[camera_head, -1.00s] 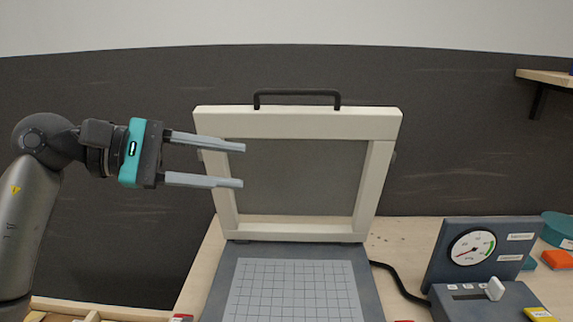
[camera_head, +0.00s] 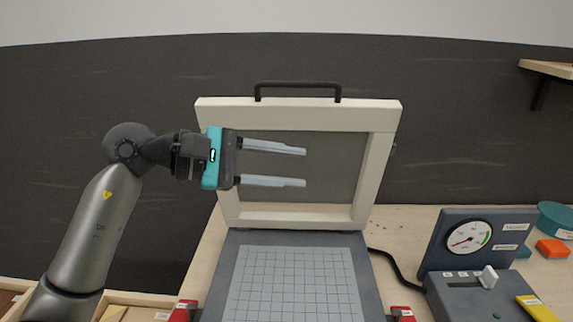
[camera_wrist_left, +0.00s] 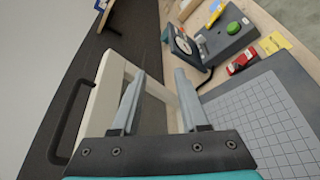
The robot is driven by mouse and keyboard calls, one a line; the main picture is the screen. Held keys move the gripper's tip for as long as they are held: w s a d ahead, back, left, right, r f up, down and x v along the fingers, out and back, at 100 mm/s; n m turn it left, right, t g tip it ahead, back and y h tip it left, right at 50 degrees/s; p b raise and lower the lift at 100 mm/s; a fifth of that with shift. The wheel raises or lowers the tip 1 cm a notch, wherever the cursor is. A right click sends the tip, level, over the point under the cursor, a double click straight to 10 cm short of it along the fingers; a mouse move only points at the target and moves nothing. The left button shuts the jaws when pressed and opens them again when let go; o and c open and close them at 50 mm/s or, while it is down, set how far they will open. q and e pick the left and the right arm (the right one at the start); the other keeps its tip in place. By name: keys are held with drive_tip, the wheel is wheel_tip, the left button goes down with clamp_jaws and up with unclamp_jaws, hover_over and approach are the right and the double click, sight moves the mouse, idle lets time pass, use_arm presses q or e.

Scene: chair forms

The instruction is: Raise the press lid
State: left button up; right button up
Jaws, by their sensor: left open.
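The press lid (camera_head: 300,115) is a cream frame around a grey panel, and it stands upright at the back of the press base (camera_head: 232,285). A black handle (camera_head: 297,85) runs along its top edge. In the left wrist view the lid (camera_wrist_left: 105,85) and its handle (camera_wrist_left: 68,118) show at the left. My left gripper (camera_head: 305,168) is open and empty, its fingers pointing right in front of the lid's panel. It also shows in the wrist view (camera_wrist_left: 155,85). I cannot tell whether it touches the lid. My right gripper is not in view.
A gauge box (camera_head: 470,240) with a control panel (camera_head: 465,295) stands to the right, with a black cable (camera_head: 395,270) near it. Red clamps (camera_head: 183,310) sit by the base's front corners. An orange block (camera_head: 552,250) lies at the far right. A shelf (camera_head: 548,68) is upper right.

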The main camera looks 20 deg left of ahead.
use_arm(q)
clamp_jaws()
idle(0.3)
drive_tip(key=c, duration=0.6)
unclamp_jaws()
drive_tip(key=o, duration=0.7)
drive_tip(key=b+v, duration=0.4)
drive_tip(key=v, duration=1.1)
drive_tip(key=shift+s+a, duration=0.1)
drive_tip(key=shift+c, duration=0.4)
